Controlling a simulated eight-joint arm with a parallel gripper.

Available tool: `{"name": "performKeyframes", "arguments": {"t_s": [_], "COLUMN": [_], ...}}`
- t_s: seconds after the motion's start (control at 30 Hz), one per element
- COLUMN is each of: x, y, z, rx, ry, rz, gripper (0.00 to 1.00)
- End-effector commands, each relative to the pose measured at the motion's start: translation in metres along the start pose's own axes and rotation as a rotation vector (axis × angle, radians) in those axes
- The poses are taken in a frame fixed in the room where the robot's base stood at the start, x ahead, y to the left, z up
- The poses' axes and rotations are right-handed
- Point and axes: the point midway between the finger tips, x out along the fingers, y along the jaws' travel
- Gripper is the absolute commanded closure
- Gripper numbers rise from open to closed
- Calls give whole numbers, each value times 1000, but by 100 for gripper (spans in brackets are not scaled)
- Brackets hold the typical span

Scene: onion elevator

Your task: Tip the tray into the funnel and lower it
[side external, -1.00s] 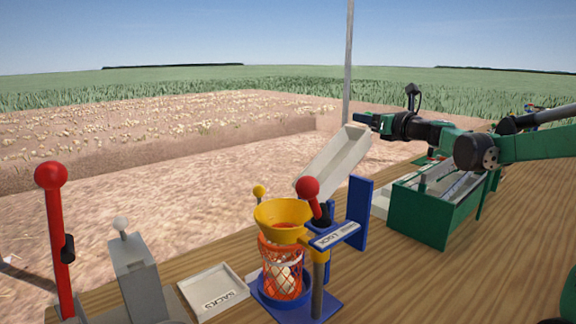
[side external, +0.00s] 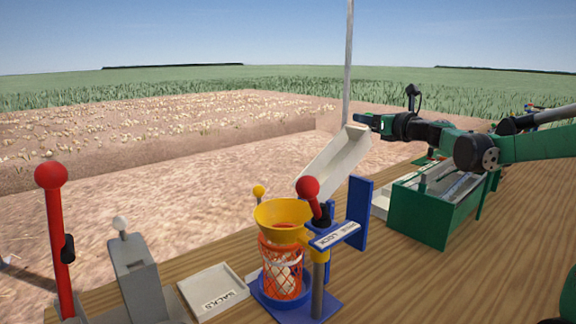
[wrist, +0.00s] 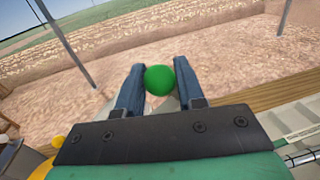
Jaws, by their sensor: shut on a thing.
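The white tray (side external: 334,163) is tilted steeply, its low end toward the yellow funnel (side external: 284,219). My gripper (side external: 362,121) is at the tray's raised end. In the wrist view my gripper (wrist: 159,85) has its two fingers on either side of a green ball knob (wrist: 160,80) and is shut on it. The funnel sits over an orange net sack (side external: 281,266) with pale onions inside. Whether the tray's lower lip touches the funnel is hidden behind the red ball lever (side external: 308,188). The inside of the tray looks empty from the side.
A blue stand (side external: 359,208) holds the funnel. A sacks tray (side external: 213,291), a grey box (side external: 137,277) and a tall red lever (side external: 56,235) stand at left. A green bin (side external: 425,217) is at right. A thin pole (side external: 348,65) rises behind the raised tray.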

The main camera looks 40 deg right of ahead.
Motion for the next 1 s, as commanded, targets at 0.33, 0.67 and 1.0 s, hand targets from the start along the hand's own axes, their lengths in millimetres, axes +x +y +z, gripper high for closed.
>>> {"name": "performKeyframes", "arguments": {"t_s": [0.33,0.67,1.0], "x": [3,6,7], "y": [-22,-44,-52], "z": [-26,-69,-96], "rx": [158,388,530], "ry": [26,64,87], "rz": [-4,-5,-5], "gripper": [100,100,100]}}
